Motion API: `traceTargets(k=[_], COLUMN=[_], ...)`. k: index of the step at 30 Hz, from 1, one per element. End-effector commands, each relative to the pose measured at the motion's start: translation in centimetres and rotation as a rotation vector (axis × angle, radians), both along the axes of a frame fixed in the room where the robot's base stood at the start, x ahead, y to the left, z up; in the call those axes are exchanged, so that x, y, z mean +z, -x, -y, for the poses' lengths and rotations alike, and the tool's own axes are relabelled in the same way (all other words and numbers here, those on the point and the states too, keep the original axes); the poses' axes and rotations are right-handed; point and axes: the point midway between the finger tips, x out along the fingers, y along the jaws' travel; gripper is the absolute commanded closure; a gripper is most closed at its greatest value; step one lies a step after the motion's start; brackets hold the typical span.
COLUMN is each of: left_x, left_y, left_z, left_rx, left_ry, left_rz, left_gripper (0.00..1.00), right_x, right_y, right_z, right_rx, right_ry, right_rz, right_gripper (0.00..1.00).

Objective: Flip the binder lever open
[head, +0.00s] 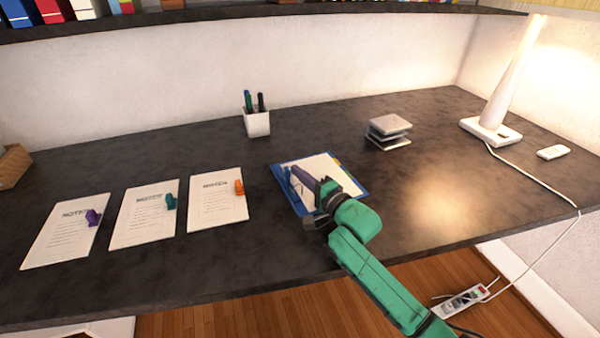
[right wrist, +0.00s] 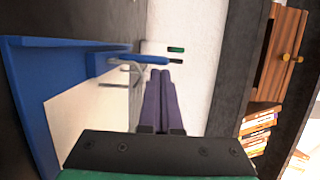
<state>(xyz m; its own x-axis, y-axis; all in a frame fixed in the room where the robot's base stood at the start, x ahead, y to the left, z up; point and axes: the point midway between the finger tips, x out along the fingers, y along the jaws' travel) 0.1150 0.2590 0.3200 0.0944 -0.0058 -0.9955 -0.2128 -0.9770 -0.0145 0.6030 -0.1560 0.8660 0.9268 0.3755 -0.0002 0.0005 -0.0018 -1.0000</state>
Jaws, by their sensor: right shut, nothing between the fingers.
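The blue binder (head: 278,182) lies open on the dark desk with white paper in it. In the right wrist view its blue cover (right wrist: 30,100) is at the left, and a blue lever bar (right wrist: 138,60) with thin metal wire parts is near the top middle. My right gripper (head: 298,175) is over the binder, its purple fingers shut together and empty. In the right wrist view the fingertips (right wrist: 161,73) are close to the lever bar; I cannot tell whether they touch it. The gripper hides part of the binder in the head view. My left gripper is not in view.
Three note sheets (head: 145,215) with coloured clips lie left of the binder. A white pen cup (head: 257,123) and a grey stacked tray (head: 388,131) stand behind it. A lamp (head: 490,128) with a cable is at the right.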

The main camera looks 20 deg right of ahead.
Motion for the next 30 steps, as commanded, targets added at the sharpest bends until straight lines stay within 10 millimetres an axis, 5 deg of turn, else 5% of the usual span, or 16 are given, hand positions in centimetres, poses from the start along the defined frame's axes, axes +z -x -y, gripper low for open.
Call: traceTargets(k=[30], left_x=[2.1], left_y=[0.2], left_z=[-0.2], left_rx=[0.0], left_ry=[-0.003], left_rz=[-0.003], left_gripper=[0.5], right_x=[0.4], right_y=[0.1], right_z=[-0.6], right_rx=[0.0], right_ry=[0.118], right_rz=[0.017], right_gripper=[1.0])
